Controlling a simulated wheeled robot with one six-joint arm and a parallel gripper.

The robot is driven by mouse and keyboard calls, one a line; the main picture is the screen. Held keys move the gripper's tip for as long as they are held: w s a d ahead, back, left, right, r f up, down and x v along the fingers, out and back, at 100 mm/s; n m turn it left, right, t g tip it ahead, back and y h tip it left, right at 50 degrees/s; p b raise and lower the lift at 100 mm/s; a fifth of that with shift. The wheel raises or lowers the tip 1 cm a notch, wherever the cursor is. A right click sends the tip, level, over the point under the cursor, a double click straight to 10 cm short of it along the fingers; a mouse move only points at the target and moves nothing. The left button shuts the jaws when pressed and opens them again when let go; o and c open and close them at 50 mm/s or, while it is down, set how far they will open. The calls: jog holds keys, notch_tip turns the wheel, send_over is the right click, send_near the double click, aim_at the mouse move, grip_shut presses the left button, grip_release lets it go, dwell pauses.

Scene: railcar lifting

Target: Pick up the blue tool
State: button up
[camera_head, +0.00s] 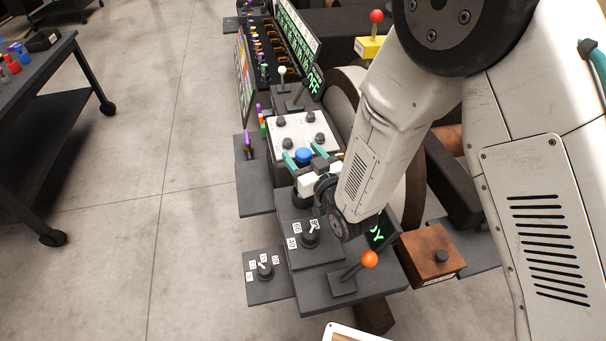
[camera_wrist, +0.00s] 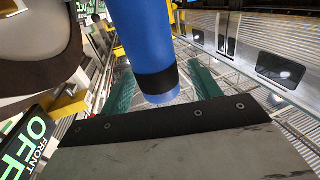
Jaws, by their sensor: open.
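The blue tool (camera_wrist: 147,40) is a thick blue cylinder with a black band near its lower end in the wrist view. It reaches from the top edge down between the two green fingers of my gripper (camera_wrist: 160,78). Gaps show on both sides, so the fingers stand apart from it in this view. In the head view, a round blue top (camera_head: 303,155) shows between the teal fingers of my gripper (camera_head: 304,152), over the front edge of the white panel. I cannot tell whether it is the same blue piece. My gripper is open, and nothing is clamped.
A dark cart (camera_head: 50,110) stands left. The floor between is clear.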

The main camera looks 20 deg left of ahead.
jog(key=c, duration=1.2)
jog(key=shift+o, duration=0.2)
jog(key=shift+r, duration=0.2)
jog(key=shift+r, duration=4.85)
